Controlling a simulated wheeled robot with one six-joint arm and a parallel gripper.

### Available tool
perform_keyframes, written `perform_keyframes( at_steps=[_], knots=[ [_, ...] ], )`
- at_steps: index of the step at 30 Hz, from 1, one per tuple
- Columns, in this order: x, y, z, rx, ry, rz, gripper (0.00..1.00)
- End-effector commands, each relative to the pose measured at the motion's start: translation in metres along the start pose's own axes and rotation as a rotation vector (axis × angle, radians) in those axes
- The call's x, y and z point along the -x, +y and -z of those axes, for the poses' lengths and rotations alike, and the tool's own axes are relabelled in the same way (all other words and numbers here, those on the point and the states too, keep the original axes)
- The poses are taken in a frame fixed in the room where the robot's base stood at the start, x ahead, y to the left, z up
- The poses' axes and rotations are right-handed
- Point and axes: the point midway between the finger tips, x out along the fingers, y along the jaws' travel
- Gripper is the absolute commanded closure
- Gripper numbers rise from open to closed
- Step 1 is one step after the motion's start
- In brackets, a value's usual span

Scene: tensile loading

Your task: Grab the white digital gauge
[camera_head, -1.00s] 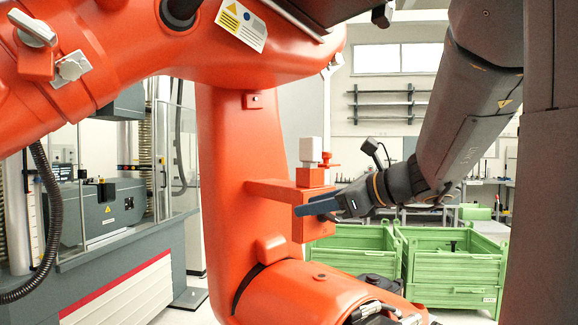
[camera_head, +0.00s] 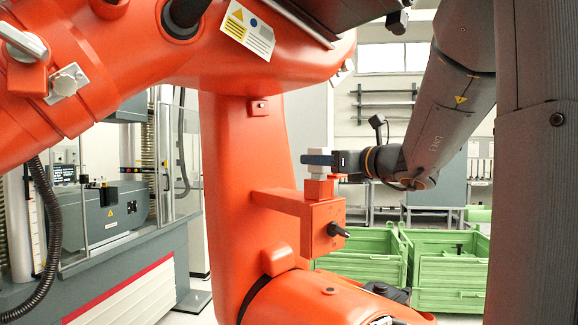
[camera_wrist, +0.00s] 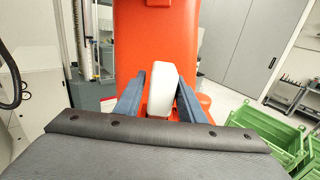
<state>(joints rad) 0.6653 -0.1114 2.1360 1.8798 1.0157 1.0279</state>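The white digital gauge (camera_head: 319,171) stands upright on a small red mount (camera_head: 319,190) on the orange bracket. In the wrist view the gauge (camera_wrist: 162,92) is between the two blue fingers of my gripper (camera_wrist: 163,76). In the head view my gripper (camera_head: 306,159) reaches in from the right, level, and its near finger crosses in front of the gauge and hides its middle. The fingers are apart, one on each side of the gauge; narrow gaps show beside it, and firm contact is not visible.
The large orange robot (camera_head: 235,180) stands right behind and below the gauge, with its upper arm overhead. The bracket (camera_head: 322,228) carries a black knob. Green crates (camera_head: 450,270) stand at the lower right. A grey testing machine (camera_head: 120,225) is on the left.

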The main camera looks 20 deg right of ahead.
Motion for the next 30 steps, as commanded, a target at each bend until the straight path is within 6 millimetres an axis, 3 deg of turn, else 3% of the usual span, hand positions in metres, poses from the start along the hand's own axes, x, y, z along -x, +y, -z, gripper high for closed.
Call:
perform_keyframes(
  at_steps=[9,17,24,30],
  knots=[
    [-0.039,-0.002,0.001,-0.001,0.002,0.000,0.64],
    [-0.041,-0.002,0.001,0.000,0.001,0.002,0.64],
    [-0.041,-0.002,0.001,0.000,0.000,0.002,1.00],
    [-0.041,-0.002,0.000,0.001,0.000,0.002,1.00]
  ],
)
